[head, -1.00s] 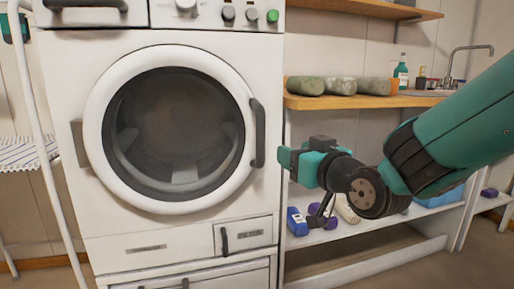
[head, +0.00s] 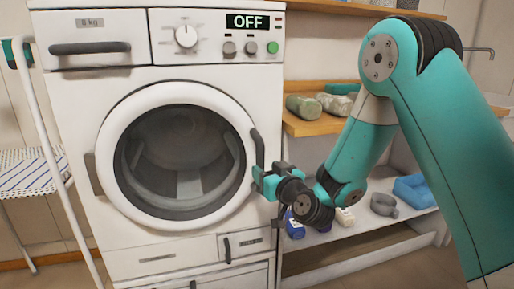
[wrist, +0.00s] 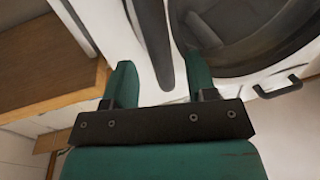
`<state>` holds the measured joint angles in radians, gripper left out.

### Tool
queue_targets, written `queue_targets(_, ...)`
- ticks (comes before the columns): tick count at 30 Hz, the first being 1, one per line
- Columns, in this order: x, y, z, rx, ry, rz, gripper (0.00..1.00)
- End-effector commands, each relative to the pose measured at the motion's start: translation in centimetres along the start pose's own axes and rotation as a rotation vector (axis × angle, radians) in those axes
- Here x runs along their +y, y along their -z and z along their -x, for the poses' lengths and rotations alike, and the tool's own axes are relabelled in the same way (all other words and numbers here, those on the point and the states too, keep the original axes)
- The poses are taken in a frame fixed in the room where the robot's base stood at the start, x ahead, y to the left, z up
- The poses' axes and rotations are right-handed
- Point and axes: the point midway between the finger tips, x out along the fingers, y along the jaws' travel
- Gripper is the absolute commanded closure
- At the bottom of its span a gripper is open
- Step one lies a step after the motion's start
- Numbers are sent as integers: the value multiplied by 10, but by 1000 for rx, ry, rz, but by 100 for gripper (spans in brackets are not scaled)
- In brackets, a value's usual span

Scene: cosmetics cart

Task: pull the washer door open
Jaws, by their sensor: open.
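The white washer (head: 170,250) has a round door (head: 108,150) with a white ring and dark glass. The door looks shut. Its dark vertical handle (head: 258,148) is on the right side of the ring. My gripper (head: 262,180) is open at the lower part of this handle. In the wrist view, the dark handle (wrist: 154,40) shows between the two teal fingers of my gripper (wrist: 157,62), which are spread around it. Whether either finger touches the handle cannot be told.
A wooden shelf (head: 308,127) with rolled towels (head: 304,107) stands right of the washer. Bottles and a blue container (head: 415,190) sit on the low shelf. A white rack (head: 45,140) stands at the left. Floor shows at lower right.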

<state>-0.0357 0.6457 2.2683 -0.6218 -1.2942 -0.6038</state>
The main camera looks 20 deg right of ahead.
Motion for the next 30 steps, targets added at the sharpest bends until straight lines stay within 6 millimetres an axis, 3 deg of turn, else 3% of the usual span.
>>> queue_targets(2, -1, 8, -12, -2, 2, 0, 48)
queue_targets(12, -1, 4, -49, -3, 2, 0, 48)
queue_targets(26, 0, 0, -58, 0, 1, -1, 48)
queue_targets(27, 0, 0, -58, 0, 1, -1, 51)
queue_targets(30, 0, 0, -58, -1, 1, -1, 74)
